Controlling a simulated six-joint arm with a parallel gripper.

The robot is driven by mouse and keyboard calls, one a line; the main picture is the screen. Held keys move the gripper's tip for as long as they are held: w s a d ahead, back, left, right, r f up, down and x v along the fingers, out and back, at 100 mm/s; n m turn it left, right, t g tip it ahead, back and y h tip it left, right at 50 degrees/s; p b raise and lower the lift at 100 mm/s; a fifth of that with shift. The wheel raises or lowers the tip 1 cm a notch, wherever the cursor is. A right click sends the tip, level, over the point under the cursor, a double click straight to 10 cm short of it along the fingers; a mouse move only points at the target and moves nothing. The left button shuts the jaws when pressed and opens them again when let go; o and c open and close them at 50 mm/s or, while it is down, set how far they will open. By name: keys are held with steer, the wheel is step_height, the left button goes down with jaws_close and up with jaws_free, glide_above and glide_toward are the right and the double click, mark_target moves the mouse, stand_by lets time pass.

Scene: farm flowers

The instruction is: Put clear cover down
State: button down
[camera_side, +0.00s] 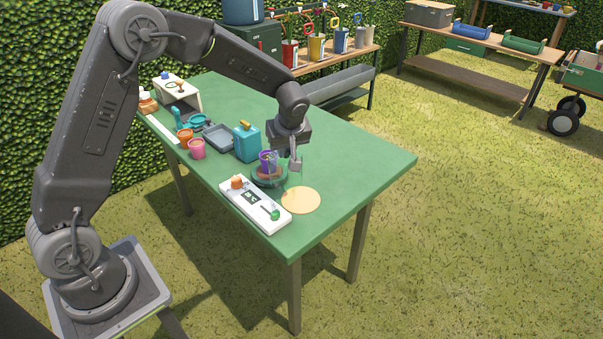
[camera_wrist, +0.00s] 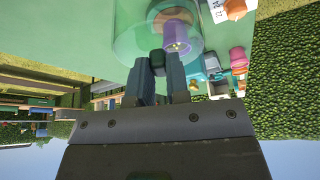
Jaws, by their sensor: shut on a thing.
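The clear cover (camera_wrist: 135,35) is a see-through dome or cylinder with a dark knob (camera_wrist: 157,60). My gripper (camera_wrist: 158,68) is shut on that knob. In the side view my gripper (camera_side: 295,163) is over the table beside a purple pot (camera_side: 266,158), and the cover is very faint below it. The purple pot also shows in the wrist view (camera_wrist: 177,38), overlapping the cover's right part. I cannot tell whether the cover touches the pot or the table.
A teal can (camera_side: 247,143), pink pot (camera_side: 197,149), grey tray (camera_side: 219,138) and white box (camera_side: 178,92) stand further left. The right end of the green table (camera_side: 370,160) is clear.

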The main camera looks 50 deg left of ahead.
mark_target(302, 158)
steer(key=w+d+f, duration=0.2)
steer(key=d, duration=0.1)
steer(key=shift+w+d+f, duration=0.15)
steer(key=shift+d+f, duration=0.05)
steer(key=shift+f, duration=2.05)
steer(key=shift+f, duration=0.1)
steer(key=c, duration=1.1)
jaws_free()
